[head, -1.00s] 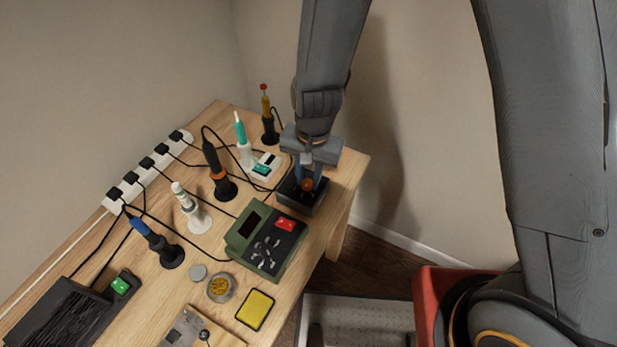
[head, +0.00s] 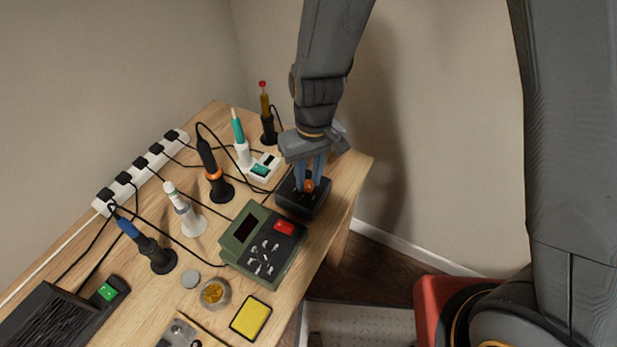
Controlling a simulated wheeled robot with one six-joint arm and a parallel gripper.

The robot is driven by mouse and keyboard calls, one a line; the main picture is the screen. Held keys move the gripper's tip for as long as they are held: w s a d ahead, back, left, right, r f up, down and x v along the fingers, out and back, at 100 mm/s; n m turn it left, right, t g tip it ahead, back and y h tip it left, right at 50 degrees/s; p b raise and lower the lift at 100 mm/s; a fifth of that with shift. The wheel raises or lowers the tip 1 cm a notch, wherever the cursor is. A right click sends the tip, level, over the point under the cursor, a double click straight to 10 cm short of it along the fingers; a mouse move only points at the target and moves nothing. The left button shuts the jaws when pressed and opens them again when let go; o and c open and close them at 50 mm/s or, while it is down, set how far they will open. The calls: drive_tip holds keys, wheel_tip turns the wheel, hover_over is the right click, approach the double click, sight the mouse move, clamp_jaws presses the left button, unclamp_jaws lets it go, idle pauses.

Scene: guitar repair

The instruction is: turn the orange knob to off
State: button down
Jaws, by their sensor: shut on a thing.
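The orange knob (head: 309,185) sits on a small black box (head: 298,204) near the right end of the wooden bench. My gripper (head: 309,181) points down from above the box, with its blue-grey fingers around the knob and shut on it. The fingers hide part of the knob, and I cannot read any mark showing its setting.
A green station (head: 263,243) with a red switch stands just in front of the box. Several soldering irons in stands, including an orange-ringed one (head: 219,185), and a white unit (head: 263,168) are to the left. A power strip (head: 141,172) runs along the wall. A yellow sponge (head: 251,318) lies in front.

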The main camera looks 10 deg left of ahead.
sight(311, 182)
drive_tip(key=shift+n, duration=0.4)
drive_tip(key=c, duration=1.5)
unclamp_jaws()
drive_tip(key=shift+w+d+r+b, duration=0.15)
drive_tip(key=shift+r+b, duration=0.2)
drive_tip(key=shift+r, duration=1.6)
drive_tip(key=shift+d+r+b, duration=0.1)
drive_tip(key=shift+r+b, duration=0.2)
drive_tip(key=shift+r, duration=1.65)
drive_tip(key=s+d+r+m, duration=0.1)
drive_tip(key=d+m, duration=0.1)
drive_tip(key=d, duration=0.6)
drive_tip(key=d+r+m+t, duration=0.1)
drive_tip(key=d+m, duration=0.1)
drive_tip(key=d, duration=0.6)
drive_tip(key=s+d+r+m, duration=0.1)
drive_tip(key=d+m, duration=0.2)
drive_tip(key=d, duration=0.4)
drive_tip(key=shift+s+d+r+h, duration=0.3)
drive_tip(key=shift+d+r, duration=0.1)
